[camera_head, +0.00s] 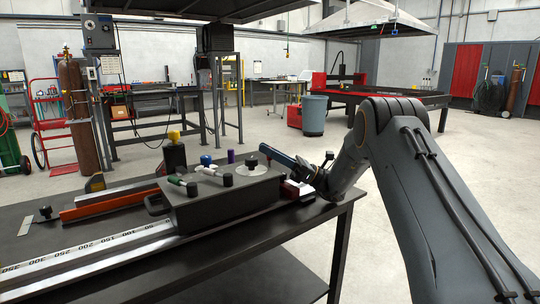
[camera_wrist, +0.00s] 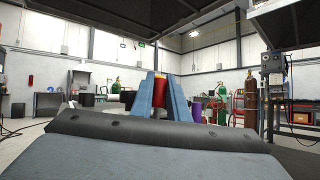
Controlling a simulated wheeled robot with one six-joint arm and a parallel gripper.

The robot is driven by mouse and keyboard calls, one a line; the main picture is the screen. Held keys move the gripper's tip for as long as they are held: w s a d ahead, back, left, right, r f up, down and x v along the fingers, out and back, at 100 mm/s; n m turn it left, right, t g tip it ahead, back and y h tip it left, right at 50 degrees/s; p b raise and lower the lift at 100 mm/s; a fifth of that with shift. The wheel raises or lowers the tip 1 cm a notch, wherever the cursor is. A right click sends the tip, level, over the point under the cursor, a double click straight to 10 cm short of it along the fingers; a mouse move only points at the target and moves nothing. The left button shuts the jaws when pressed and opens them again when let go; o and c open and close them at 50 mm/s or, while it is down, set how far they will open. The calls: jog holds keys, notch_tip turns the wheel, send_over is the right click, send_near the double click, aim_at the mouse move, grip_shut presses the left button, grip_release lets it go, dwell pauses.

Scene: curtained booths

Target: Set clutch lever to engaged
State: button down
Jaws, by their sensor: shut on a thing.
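A dark control box (camera_head: 215,205) stands on the bench, with green, white, blue, purple and black knobs on its top. My gripper (camera_head: 268,153) reaches in from the right, just above the box's right rear side. In the wrist view its two blue-grey fingers (camera_wrist: 160,98) close around a red piece (camera_wrist: 158,88). This looks like a lever's knob, but most of it is hidden. The purple knob (camera_head: 231,156) is left of the fingers in the head view and also shows in the wrist view (camera_wrist: 197,112). I cannot tell from labels which lever is the clutch.
The dark bench (camera_head: 110,270) carries a white numbered scale (camera_head: 95,247), an orange bar (camera_head: 105,206) and a black post with a yellow knob (camera_head: 174,135). Open floor (camera_head: 380,200) lies right of the bench. A blue-grey bin (camera_head: 314,115) stands farther back.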

dwell(0.3)
jog(key=c, duration=1.7)
grip_release()
jog(key=shift+a, duration=0.1)
jog(key=shift+d+f, duration=0.15)
jog(key=shift+d, duration=0.15)
jog(key=d+b, duration=0.3)
jog(key=b, duration=0.1)
jog(key=d+b, duration=0.3)
jog(key=b, duration=0.2)
jog(key=d+b, duration=0.3)
jog(key=b, duration=0.1)
jog(key=shift+s+d+f+b, duration=0.2)
jog(key=shift+d+f+b, duration=0.1)
jog(key=shift+b, duration=0.05)
jog(key=shift+d+b, duration=0.25)
jog(key=shift+b, duration=0.7)
